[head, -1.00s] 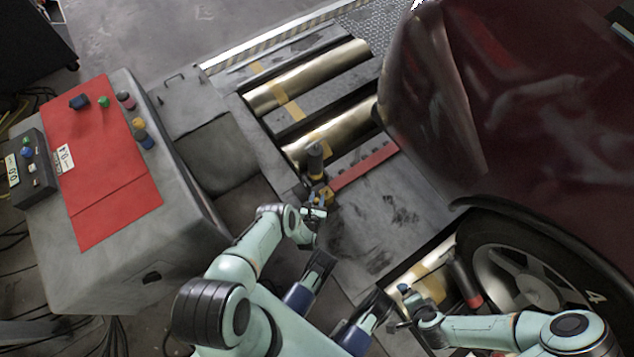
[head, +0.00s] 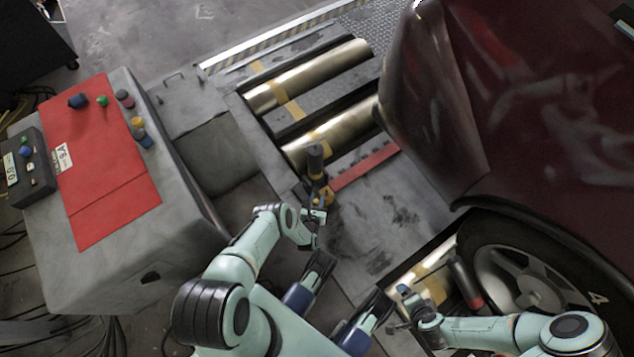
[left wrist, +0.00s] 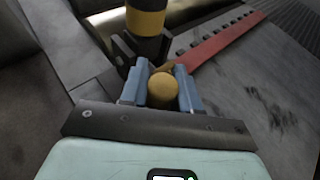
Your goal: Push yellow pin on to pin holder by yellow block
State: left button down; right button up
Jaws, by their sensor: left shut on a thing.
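The yellow pin shows as a round yellow knob (left wrist: 163,88) in the left wrist view. The blue fingers of my left gripper (left wrist: 160,90) are shut on it from both sides. In the head view my left gripper (head: 319,210) is beside a small yellow part (head: 323,196) at the foot of a dark post. The post (left wrist: 147,22), dark with a yellow band, stands just beyond the fingers in the wrist view. A dark bracket (left wrist: 124,50) is at its base. The pin's far end and the holder are hidden. My right gripper (head: 402,305) is low near the car's wheel; its jaws are unclear.
A red bar (head: 365,167) runs along the floor plate right of the post. Metal rollers (head: 305,77) lie behind. The red-topped console (head: 100,165) stands left. The car wheel (head: 525,280) and a dark cylinder with a red end (head: 465,282) are right. The floor plate's middle is clear.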

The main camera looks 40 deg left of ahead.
pick_arm(q)
jog(key=shift+f+b, duration=0.75)
jog(key=shift+b, duration=0.1)
dwell(1.1)
jog(key=c, duration=0.8)
grip_release()
jog(key=shift+o, duration=0.2)
